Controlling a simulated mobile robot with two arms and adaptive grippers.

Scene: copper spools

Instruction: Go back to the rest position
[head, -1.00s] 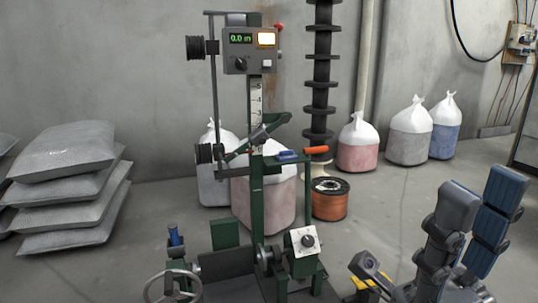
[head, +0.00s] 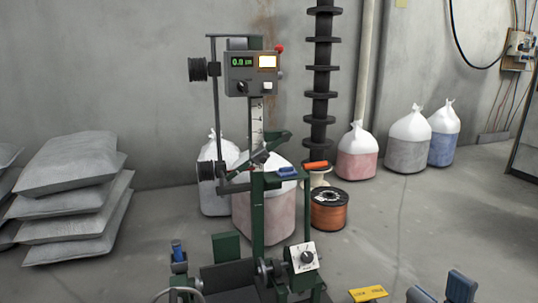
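The tips of my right gripper (head: 440,290) show at the bottom right edge of the head view. The two fingertips stand apart with a gap between them, and I see nothing in the gap. The rest of that gripper is below the picture. My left gripper is not in view. The winding machine (head: 258,215) stands in the middle, with a control box (head: 253,74) on its post. A spool of copper wire (head: 329,215) stands on the floor behind it, right of the post, clear of my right gripper.
A yellow plate (head: 368,294) is at the bottom, left of my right gripper. Grey sacks (head: 75,190) are stacked at the left. White-topped bags (head: 408,150) stand along the back wall. The floor at the right is mostly clear.

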